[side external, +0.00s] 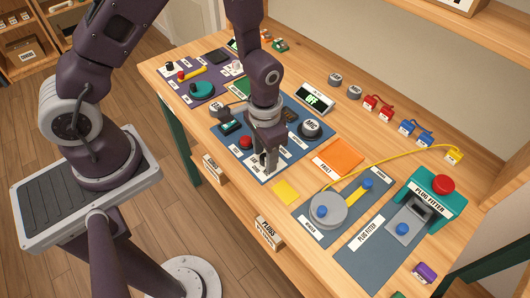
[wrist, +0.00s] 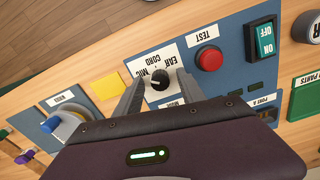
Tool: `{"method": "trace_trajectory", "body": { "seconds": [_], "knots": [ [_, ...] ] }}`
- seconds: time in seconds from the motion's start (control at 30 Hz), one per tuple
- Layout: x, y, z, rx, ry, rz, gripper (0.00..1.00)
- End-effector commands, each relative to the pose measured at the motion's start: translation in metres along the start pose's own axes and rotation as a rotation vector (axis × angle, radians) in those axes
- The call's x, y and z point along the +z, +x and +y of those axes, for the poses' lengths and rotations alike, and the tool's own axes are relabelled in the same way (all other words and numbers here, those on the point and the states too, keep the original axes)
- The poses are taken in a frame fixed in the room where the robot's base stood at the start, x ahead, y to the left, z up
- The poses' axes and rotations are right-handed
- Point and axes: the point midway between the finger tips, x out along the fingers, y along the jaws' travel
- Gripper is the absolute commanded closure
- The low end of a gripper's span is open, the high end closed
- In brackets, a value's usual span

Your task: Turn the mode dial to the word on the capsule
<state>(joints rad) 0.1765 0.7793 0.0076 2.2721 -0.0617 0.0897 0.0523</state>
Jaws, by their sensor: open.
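The mode dial (wrist: 159,79) is a small black knob on a white plate with the words EAR, MIC and CORD, upside down in the wrist view. My gripper (wrist: 161,76) is open, with one finger on each side of the knob; I cannot tell whether they touch it. The small pointer mark is too fine to read surely. In the side view my gripper (side external: 267,163) points down at the plate and hides the dial. A dark round capsule (side external: 310,130) labelled MIC sits on the right of the blue test panel (side external: 283,153).
A red button (side external: 246,142) and a green switch (side external: 230,127) are near the gripper. A display (side external: 314,98) reads OFF behind. Another dark round part (side external: 220,111) has a label too small to read surely. An orange sheet (side external: 337,157) and a winder (side external: 328,210) lie right.

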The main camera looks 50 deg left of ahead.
Motion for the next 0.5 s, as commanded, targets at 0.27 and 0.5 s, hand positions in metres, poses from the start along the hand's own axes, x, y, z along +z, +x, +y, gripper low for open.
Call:
{"method": "trace_trajectory", "body": {
  "seconds": [0.27, 0.5],
  "knots": [
    [-0.001, -0.051, 0.000, 0.000, 0.001, 0.007, 0.53],
    [0.000, -0.071, 0.000, 0.000, 0.001, 0.002, 0.53]
  ]
}}
